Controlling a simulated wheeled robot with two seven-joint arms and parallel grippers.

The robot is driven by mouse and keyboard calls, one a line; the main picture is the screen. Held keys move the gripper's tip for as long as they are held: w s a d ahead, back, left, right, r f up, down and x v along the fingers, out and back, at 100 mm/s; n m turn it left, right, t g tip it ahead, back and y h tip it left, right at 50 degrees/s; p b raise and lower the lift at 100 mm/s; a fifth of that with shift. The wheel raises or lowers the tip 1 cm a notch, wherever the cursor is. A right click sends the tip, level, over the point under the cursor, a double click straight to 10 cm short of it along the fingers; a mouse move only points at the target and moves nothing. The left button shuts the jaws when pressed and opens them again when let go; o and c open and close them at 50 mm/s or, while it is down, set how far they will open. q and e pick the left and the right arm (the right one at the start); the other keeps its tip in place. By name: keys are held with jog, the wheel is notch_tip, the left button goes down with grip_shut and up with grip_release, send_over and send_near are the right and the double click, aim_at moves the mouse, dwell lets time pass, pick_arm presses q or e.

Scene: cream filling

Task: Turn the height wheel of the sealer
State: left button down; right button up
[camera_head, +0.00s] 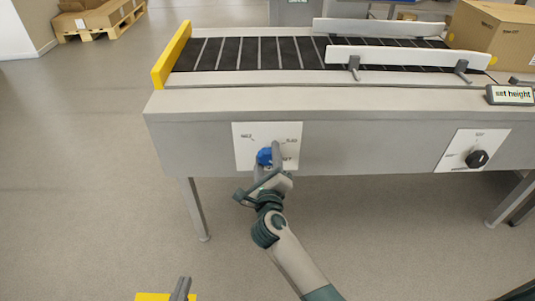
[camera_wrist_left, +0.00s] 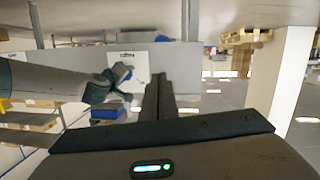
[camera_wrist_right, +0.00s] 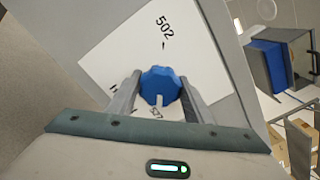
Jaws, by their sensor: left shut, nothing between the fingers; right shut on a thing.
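The blue height wheel (camera_head: 264,156) sits on a white dial plate (camera_head: 244,136) on the front of the sealer (camera_head: 370,130). In the right wrist view the wheel (camera_wrist_right: 160,84) is a faceted blue knob with a white mark at its lower side. My right gripper (camera_wrist_right: 158,92) has one finger on each side of it and is shut on it. My right gripper also shows in the head view (camera_head: 268,170), partly covering the plate. My left gripper (camera_head: 180,289) is shut and empty, low in the head view, apart from the sealer. Its closed fingers fill the middle of the left wrist view (camera_wrist_left: 158,95).
A second plate with a black knob (camera_head: 477,158) is on the sealer's right front. A "set height" sign (camera_head: 510,95) stands above it. A cardboard box (camera_head: 495,40) is by the belt (camera_head: 260,53).

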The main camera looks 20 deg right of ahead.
pick_arm(q)
jog(key=shift+s+a+f+g+y, duration=0.2)
jog(key=shift+f+g, duration=0.2)
jog(key=shift+f, duration=0.25)
jog(key=shift+s+a+f+g+y, duration=0.1)
jog(key=shift+a+f+g, duration=0.1)
jog(key=shift+f+g, duration=0.3)
pick_arm(e)
jog(key=shift+m, duration=0.3)
pick_arm(q)
jog(key=shift+f, duration=0.1)
pick_arm(e)
jog(key=o, duration=1)
jog(key=shift+o, duration=0.2)
jog(key=shift+s, duration=0.1)
